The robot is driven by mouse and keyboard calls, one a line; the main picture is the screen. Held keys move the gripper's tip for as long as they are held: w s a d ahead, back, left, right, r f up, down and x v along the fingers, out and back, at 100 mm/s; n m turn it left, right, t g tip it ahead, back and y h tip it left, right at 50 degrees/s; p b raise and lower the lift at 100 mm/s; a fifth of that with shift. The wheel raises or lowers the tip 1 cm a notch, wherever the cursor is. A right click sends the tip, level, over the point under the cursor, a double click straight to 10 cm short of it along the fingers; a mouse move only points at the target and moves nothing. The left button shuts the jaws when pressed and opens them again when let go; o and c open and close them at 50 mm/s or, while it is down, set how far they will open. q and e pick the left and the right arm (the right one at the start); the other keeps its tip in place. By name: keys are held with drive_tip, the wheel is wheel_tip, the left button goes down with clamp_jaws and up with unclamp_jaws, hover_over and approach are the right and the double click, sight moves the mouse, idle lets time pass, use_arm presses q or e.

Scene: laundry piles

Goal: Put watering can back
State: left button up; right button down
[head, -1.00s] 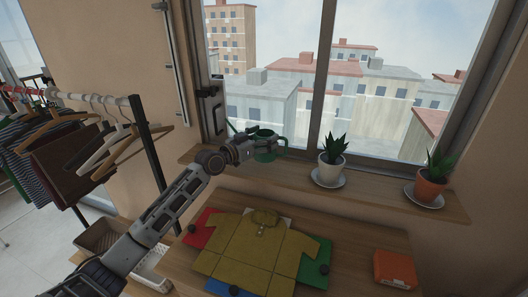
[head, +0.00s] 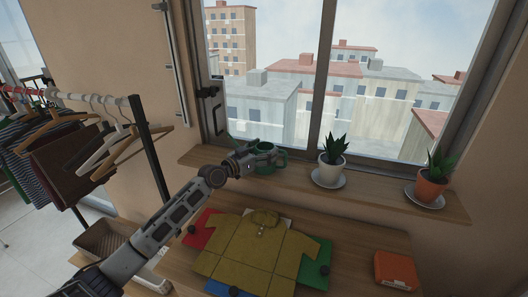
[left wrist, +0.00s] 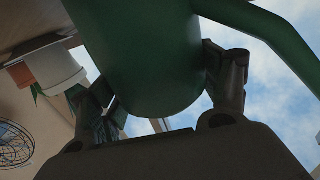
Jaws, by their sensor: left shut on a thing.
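The green watering can (head: 267,163) is at the left end of the wooden window sill (head: 300,172), in front of the window. My left gripper (head: 250,160) reaches in from the left and is shut on the can. In the left wrist view the can's green body (left wrist: 145,60) fills the space between the two fingers (left wrist: 165,95), with a curved green part running off to the right. Whether the can's base touches the sill is hard to tell. My right gripper is not in view.
A white pot with a plant (head: 331,170) and a terracotta pot with a plant (head: 430,187) stand on saucers along the sill. Below, a yellow shirt (head: 255,255) lies on a coloured folding board, with an orange box (head: 396,270) to its right. A clothes rack (head: 135,110) stands left.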

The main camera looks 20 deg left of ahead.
use_arm(q)
drive_tip(key=shift+r, duration=0.1)
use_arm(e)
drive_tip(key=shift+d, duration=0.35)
use_arm(q)
drive_tip(key=o, duration=1.3)
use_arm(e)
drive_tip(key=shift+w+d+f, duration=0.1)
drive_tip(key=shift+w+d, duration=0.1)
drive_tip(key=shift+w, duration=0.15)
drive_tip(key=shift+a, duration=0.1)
